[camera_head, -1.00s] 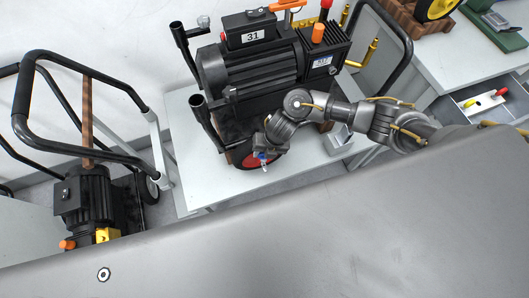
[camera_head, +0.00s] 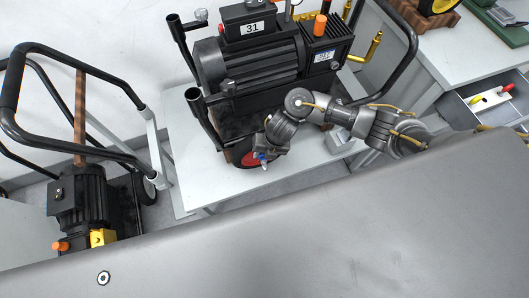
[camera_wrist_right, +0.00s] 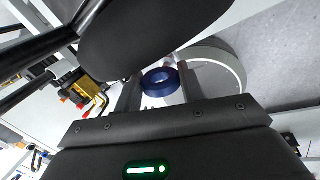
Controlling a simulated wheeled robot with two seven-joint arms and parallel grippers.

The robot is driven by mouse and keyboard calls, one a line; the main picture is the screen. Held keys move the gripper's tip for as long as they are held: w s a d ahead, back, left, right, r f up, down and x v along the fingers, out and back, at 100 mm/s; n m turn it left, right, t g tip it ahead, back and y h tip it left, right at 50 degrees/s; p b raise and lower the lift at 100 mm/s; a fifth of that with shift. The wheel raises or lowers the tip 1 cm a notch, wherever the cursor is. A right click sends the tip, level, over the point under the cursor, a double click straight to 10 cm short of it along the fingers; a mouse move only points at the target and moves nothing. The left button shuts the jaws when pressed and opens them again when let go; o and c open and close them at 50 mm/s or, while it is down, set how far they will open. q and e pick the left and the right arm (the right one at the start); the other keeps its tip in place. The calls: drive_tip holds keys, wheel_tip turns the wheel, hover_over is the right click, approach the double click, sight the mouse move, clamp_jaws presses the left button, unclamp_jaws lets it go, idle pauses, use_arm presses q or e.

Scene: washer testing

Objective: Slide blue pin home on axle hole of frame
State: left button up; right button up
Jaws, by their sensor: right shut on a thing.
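The black machine frame (camera_head: 232,122) with the number 31 on its top box stands on the white table. A wheel with a red hub (camera_head: 246,160) is at its lower front corner. My right gripper (camera_head: 263,156) is at that wheel. The blue pin (camera_head: 262,157) shows as a small blue spot between its fingers. The axle hole is hidden, and I cannot tell how far the pin is in. My left gripper is not in view.
The white table (camera_head: 195,190) has clear room in front of the wheel. A small grey box (camera_head: 337,141) lies near my right forearm. A second machine (camera_head: 82,200) with a black handle stands at left. An open drawer (camera_head: 480,105) is at right.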

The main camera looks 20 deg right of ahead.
drive_tip(key=shift+f+b, duration=0.75)
drive_tip(key=shift+f, duration=0.3)
drive_tip(key=o, duration=1)
drive_tip(key=shift+o, duration=0.2)
drive_tip(key=p+v, duration=0.3)
drive_tip(key=v, duration=0.7)
drive_tip(key=shift+r, duration=0.35)
drive_tip(key=shift+s+d, duration=0.1)
drive_tip(key=shift+d, duration=0.05)
